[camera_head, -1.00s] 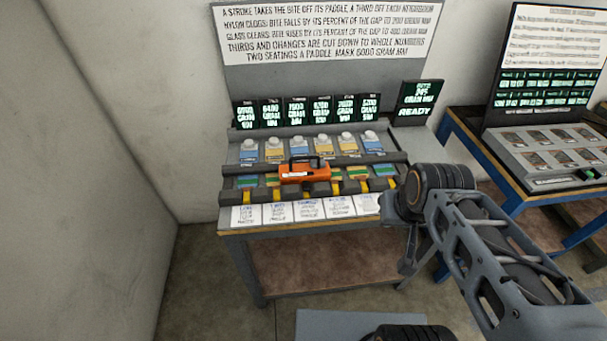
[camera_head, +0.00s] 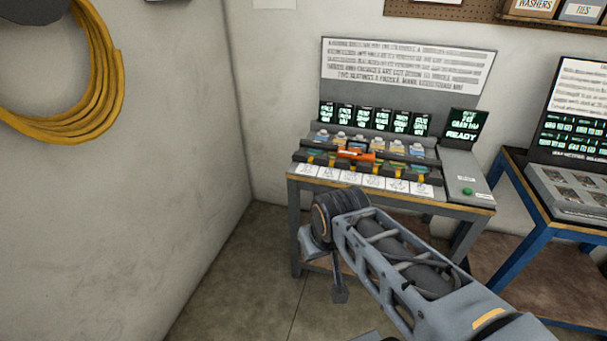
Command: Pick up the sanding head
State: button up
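An orange tool (camera_head: 355,154) lies across the rails of the grey bench rig, near the middle of the row. It looks like the sanding head, but it is too small here to be sure. My gripper (camera_head: 339,292) hangs at the end of my arm, below and in front of the bench, well apart from the orange tool. Its fingers are too small and dark to tell open from shut. Nothing is clearly seen in it.
The bench (camera_head: 303,179) carries white cards along its front edge, small screens and a "READY" panel (camera_head: 461,137). A green button (camera_head: 467,192) sits at its right. A blue-framed table (camera_head: 528,253) stands to the right. A yellow hose coil (camera_head: 75,110) hangs on the left wall.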

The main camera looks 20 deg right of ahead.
aim_at(367, 154)
jog(key=u, duration=0.7)
jog(key=i, duration=1.2)
jog(key=z, duration=1.4)
jog(key=i, duration=0.8)
jog(key=z, duration=0.85)
